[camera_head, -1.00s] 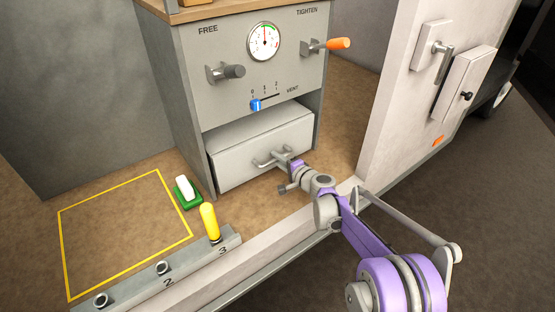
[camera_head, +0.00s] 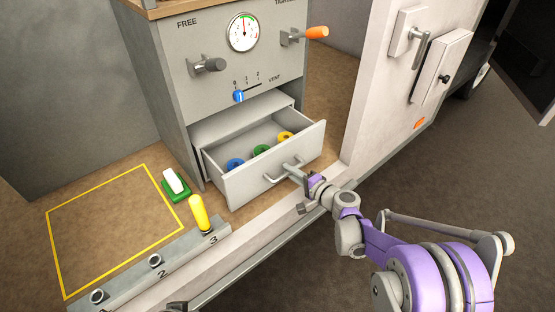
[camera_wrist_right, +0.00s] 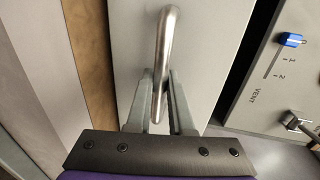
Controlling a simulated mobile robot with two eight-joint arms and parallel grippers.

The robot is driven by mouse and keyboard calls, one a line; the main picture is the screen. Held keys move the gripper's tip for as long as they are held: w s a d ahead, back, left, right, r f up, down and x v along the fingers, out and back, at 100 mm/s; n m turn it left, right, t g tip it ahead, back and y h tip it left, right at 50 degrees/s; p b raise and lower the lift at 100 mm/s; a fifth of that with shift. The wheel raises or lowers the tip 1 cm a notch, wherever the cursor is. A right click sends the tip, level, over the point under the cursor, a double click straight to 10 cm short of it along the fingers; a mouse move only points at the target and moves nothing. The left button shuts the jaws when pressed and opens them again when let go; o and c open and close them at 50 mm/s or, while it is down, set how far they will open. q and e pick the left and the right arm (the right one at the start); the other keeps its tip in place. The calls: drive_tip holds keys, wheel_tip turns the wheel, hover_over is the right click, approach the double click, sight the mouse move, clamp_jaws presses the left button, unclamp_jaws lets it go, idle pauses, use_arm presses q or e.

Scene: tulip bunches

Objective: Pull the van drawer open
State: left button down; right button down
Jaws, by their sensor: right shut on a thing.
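The grey drawer (camera_head: 262,170) under the cabinet panel stands partly pulled out. Blue, green and yellow rings lie inside it. Its bar handle (camera_head: 285,172) is on the front face. My right gripper (camera_head: 298,176) is shut on this handle. In the right wrist view the metal handle (camera_wrist_right: 166,45) runs between the two fingers of the right gripper (camera_wrist_right: 160,90). My left gripper is not clearly in view; only a small dark part shows at the bottom edge of the head view.
The cabinet (camera_head: 235,65) has a gauge, two levers and a blue vent slider. A rail (camera_head: 150,272) with a yellow peg stands at the floor edge. A green and white block (camera_head: 176,186) sits beside a yellow floor outline. The open door (camera_head: 385,110) stands to the right.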

drive_tip(key=shift+f+v, duration=0.2)
drive_tip(key=shift+v, duration=0.65)
drive_tip(key=shift+f+v, duration=0.15)
drive_tip(key=shift+v, duration=0.75)
drive_tip(key=shift+f+v, duration=0.2)
drive_tip(key=shift+v, duration=0.65)
drive_tip(key=shift+s, duration=0.1)
drive_tip(key=c, duration=0.8)
unclamp_jaws()
drive_tip(key=shift+d, duration=0.1)
drive_tip(key=p+v, duration=0.1)
drive_tip(key=v, duration=0.9)
drive_tip(key=shift+s+d+p, duration=0.15)
drive_tip(key=shift+s+p, duration=0.15)
drive_tip(key=shift+s, duration=0.05)
